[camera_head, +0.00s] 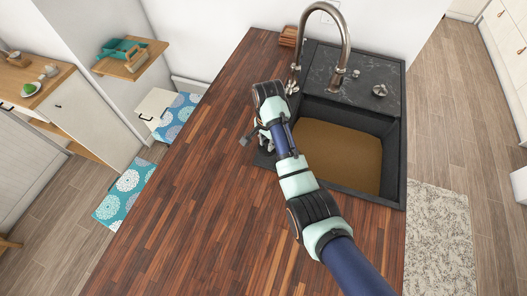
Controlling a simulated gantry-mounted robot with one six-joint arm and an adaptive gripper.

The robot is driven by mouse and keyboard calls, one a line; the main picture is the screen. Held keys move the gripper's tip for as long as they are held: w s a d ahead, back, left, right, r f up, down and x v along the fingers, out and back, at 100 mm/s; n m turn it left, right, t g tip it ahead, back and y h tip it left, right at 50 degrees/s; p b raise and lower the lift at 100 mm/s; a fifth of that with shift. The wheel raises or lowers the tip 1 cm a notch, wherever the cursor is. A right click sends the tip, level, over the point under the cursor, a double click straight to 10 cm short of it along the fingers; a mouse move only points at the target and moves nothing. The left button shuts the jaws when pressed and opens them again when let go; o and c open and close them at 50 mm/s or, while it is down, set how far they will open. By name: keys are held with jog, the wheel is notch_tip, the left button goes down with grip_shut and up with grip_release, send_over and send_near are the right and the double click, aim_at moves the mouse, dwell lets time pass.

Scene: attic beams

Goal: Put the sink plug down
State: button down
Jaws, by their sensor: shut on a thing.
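My gripper (260,140) is over the wooden countertop, just left of the sink's left rim. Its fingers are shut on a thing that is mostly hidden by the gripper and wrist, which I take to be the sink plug. A dark flat patch shows under the fingers beside the sink rim; I cannot tell whether it is part of the plug, or whether the held thing touches the counter. The dark sink (394,160) is to the right, with a brown surface filling its basin.
A curved metal faucet (347,45) stands behind the basin. A small round metal fitting (379,90) is on the dark ledge at right. A wooden block (289,37) stands at the counter's back edge. The wooden countertop (190,190) is clear to the left and front.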

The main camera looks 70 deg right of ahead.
jog(key=shift+f, duration=2.3)
jog(key=shift+f, duration=0.2)
jog(key=c, duration=1)
grip_release()
notch_tip(320, 180, up, 13)
jog(key=p, duration=0.3)
jog(key=shift+f, duration=0.15)
jog(key=shift+w+f, duration=0.1)
jog(key=shift+f, duration=0.05)
